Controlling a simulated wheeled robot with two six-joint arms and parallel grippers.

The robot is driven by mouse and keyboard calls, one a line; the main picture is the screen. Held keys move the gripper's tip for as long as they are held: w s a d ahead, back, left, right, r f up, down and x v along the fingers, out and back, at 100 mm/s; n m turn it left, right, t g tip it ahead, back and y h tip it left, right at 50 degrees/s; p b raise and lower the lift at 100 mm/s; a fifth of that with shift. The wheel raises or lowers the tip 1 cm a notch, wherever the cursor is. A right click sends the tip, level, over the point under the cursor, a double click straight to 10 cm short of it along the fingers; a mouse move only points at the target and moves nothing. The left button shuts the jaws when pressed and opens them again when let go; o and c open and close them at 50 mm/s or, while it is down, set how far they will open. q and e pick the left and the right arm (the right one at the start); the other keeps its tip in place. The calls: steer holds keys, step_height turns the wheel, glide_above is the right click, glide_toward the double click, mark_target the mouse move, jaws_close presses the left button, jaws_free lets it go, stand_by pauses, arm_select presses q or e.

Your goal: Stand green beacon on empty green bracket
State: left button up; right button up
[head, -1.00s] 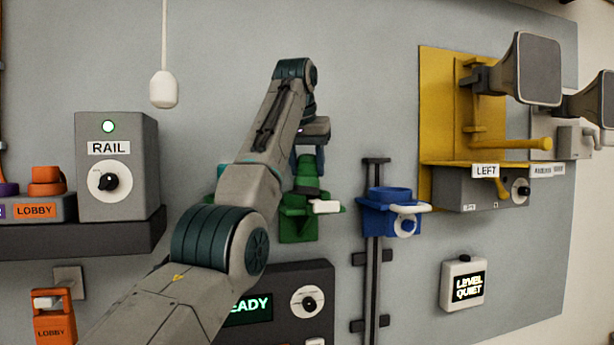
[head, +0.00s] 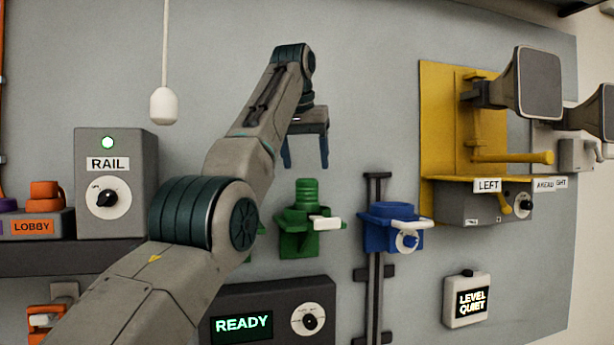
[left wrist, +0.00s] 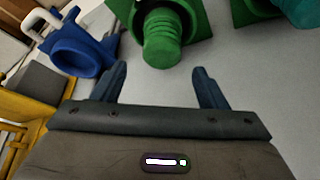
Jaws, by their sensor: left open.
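The green beacon (head: 307,191) is a ribbed cylinder standing upright in the green bracket (head: 296,243) on the wall panel. A white lever (head: 326,223) sits at the front of that bracket. My left gripper (head: 305,160) is open and empty, just above the beacon and apart from it. In the left wrist view the beacon (left wrist: 165,42) and green bracket (left wrist: 196,14) lie beyond the open fingers (left wrist: 164,82). My right gripper is in no view.
A blue bracket (head: 391,238) with an open ring stands to the right on a dark rail (head: 376,285). A grey RAIL box (head: 125,215) is at left. A yellow frame (head: 440,130) with grey horns (head: 540,82) is at right. A READY panel (head: 270,292) sits below.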

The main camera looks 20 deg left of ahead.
arm_select(q)
steer(key=p+v, duration=0.1)
steer(key=v, duration=0.4)
steer(key=shift+s+a+r, duration=0.1)
steer(key=shift+s+r, duration=0.05)
steer(key=shift+s, duration=0.05)
stand_by(1.0)
